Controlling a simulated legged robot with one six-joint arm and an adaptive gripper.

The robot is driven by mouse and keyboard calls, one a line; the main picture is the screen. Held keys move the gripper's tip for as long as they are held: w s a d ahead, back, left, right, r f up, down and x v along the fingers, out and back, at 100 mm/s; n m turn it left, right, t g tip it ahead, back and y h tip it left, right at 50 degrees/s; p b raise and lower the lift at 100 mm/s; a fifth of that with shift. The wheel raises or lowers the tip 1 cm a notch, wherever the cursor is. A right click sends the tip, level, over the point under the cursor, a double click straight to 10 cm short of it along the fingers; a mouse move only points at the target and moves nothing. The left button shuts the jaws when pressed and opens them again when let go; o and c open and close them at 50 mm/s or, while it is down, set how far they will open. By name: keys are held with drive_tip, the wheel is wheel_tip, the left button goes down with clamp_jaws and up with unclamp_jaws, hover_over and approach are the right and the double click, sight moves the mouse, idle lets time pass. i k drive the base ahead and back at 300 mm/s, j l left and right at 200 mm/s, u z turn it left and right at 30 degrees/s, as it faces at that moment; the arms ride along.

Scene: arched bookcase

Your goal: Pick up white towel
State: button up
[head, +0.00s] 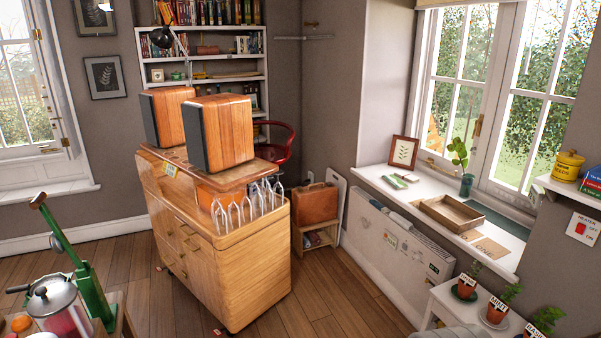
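I cannot make out a white towel for certain in the head view. A pale grey-white shape (452,332) shows at the bottom edge, mostly cut off, and I cannot tell what it is. A pale strip (376,207) lies along the top edge of the white wall heater (378,248), too small to identify. My gripper is not in view.
The windowsill (372,172) holds a frame and an open box (452,212). Potted herbs (497,308) are at lower right. Wooden floor (325,305) is free between cabinet and heater.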

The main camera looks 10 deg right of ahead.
sight(396, 217)
drive_tip(key=i+z, duration=0.15)
drive_tip(key=i, duration=0.6)
drive_tip(key=i+j+z, duration=0.2)
drive_tip(key=i, duration=0.55)
drive_tip(key=i+l+z, duration=0.1)
drive_tip(key=i, duration=0.7)
drive_tip(key=i+l+z, duration=0.1)
drive_tip(key=i+l, duration=0.15)
drive_tip(key=i, duration=0.5)
drive_tip(key=i+l+u, duration=0.1)
drive_tip(key=i, duration=0.15)
